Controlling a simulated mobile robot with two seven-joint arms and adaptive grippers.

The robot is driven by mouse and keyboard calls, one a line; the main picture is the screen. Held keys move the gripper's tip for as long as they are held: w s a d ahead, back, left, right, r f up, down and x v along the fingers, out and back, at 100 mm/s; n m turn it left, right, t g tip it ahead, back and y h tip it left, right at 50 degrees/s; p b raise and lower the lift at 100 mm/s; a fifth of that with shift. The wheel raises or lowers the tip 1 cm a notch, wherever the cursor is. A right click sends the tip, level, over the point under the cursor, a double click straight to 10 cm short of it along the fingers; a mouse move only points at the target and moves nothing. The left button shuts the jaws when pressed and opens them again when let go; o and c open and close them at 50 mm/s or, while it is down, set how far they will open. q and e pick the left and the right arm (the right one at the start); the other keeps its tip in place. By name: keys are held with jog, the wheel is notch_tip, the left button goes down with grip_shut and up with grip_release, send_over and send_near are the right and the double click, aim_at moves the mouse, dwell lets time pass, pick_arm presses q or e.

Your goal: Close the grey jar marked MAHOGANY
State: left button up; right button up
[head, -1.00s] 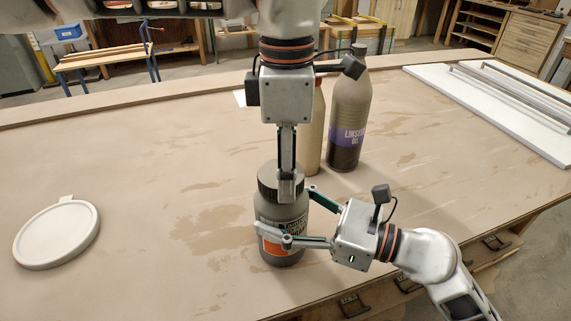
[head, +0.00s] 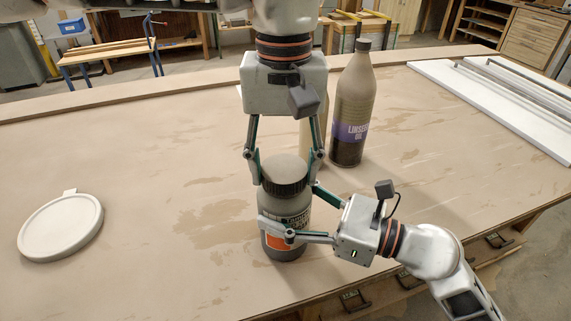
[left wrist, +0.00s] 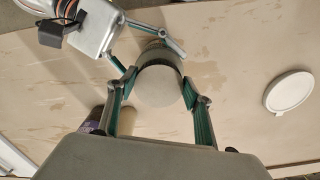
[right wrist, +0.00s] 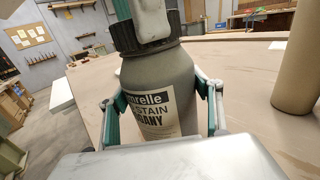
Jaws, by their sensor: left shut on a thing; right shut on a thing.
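The grey jar (head: 273,210) stands upright on the table, its white and orange label partly covered by a finger. The right wrist view shows the label (right wrist: 157,112), ending in "GANY". A dark ribbed lid (head: 283,186) with a pale top sits on the jar's mouth; I cannot tell how tight it is. My left gripper (head: 287,170) comes from above and is shut on the lid, one finger each side; the lid's top also shows in the left wrist view (left wrist: 158,88). My right gripper (head: 288,210) is shut around the jar's body from the right.
White boards (head: 440,75) lie at back right. The table's left middle is clear.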

pick_arm(q)
jog(key=o, duration=0.8)
jog(key=shift+c, duration=0.2)
notch_tip(320, 180, up, 12)
pick_arm(e)
jog(key=o, duration=2.3)
jog(key=shift+d, duration=0.1)
jog(key=v, duration=1.2)
